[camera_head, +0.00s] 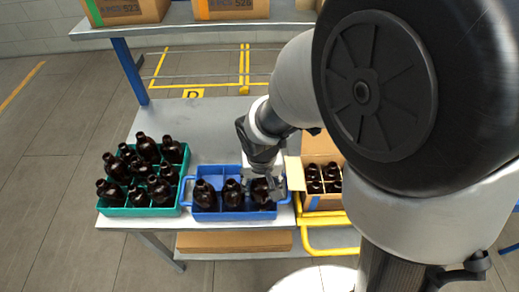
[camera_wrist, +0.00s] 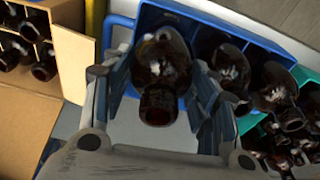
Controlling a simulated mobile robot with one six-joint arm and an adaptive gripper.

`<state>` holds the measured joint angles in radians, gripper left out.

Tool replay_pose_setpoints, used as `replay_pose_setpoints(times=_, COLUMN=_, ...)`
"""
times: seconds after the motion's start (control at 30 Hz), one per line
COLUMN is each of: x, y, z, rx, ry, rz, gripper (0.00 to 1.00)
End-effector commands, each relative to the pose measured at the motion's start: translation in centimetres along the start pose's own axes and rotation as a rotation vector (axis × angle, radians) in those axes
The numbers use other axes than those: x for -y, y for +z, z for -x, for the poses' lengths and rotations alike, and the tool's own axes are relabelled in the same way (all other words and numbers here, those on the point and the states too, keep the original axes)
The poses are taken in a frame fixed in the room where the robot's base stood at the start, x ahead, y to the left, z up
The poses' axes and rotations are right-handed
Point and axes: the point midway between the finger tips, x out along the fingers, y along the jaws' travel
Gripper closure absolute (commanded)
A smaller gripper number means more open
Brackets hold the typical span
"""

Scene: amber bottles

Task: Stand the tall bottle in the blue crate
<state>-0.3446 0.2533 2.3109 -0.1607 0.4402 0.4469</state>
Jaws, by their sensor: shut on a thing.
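A dark amber bottle (camera_head: 261,190) is between the fingers of my gripper (camera_head: 268,184) at the right end of the blue crate (camera_head: 235,216). In the wrist view the bottle (camera_wrist: 160,70) appears neck toward the camera, with my gripper's fingers (camera_wrist: 155,97) on both sides of it. My gripper is shut on it. The bottle looks upright and appears within the crate's right-end compartment; its base is hidden, so I cannot tell whether it touches the floor. The blue crate also shows in the wrist view (camera_wrist: 255,42). Two other dark bottles (camera_head: 204,194) (camera_head: 233,194) stand in its left and middle parts.
A green crate (camera_head: 140,211) with several dark bottles stands close on the left. An open cardboard box (camera_head: 322,201) with dark bottles is close on the right, by a yellow frame (camera_head: 325,219). The grey table (camera_head: 200,130) behind the crates is clear. Boxes sit on the shelf above.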

Motion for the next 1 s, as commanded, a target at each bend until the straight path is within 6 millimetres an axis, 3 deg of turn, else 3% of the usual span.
replay_pose_setpoints(times=0.57, x=0.0, y=0.0, z=0.0, rx=-0.001, ry=0.000, rz=0.000, gripper=0.85)
replay_pose_setpoints(times=1.0, x=0.0, y=0.2, z=-1.3, rx=-0.001, ry=0.000, rz=0.000, gripper=0.85)
